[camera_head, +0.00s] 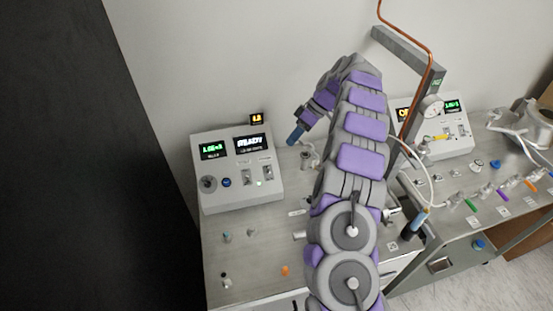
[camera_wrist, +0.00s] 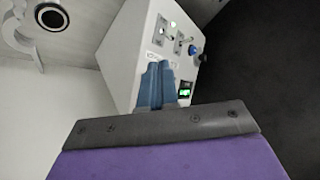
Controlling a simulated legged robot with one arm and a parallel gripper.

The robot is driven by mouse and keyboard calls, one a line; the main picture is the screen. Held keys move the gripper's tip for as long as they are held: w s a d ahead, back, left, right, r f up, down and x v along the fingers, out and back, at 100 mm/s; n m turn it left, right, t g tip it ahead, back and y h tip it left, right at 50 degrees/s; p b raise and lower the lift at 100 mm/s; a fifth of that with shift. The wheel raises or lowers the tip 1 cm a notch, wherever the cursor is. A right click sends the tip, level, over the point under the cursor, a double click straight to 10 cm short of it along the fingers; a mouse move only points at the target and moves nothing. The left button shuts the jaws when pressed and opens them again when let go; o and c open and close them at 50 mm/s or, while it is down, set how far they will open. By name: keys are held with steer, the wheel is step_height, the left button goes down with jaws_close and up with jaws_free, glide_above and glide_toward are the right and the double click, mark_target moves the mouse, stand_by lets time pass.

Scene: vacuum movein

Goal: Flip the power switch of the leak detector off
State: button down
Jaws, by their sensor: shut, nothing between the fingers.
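The leak detector appears to be the grey box (camera_head: 238,190) at the left of the bench, with two lit displays; its small labels are hard to read. Its sloped front has a black knob (camera_head: 208,183), a blue knob (camera_head: 226,182) and two toggle switches, the left toggle (camera_head: 248,178) and the right toggle (camera_head: 268,174). I cannot tell which is the power switch. The toggles show in the wrist view (camera_wrist: 166,29), beyond the fingers. My gripper (camera_head: 294,137) is shut and empty, above and right of the box, apart from it. Its blue fingers (camera_wrist: 157,84) hide part of the panel.
A second control box (camera_head: 450,145) stands at the right, behind my arm. A copper pipe (camera_head: 430,45) rises beside a grey post. Small fittings stand on the bench right of the box. The bench front-left holds a few small parts. A dark panel (camera_head: 80,160) borders the left.

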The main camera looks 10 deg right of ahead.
mark_target(269, 170)
steer(key=shift+a+f, duration=0.1)
steer(key=b+x, duration=0.1)
steer(key=x, duration=0.9)
steer(key=shift+a, duration=0.15)
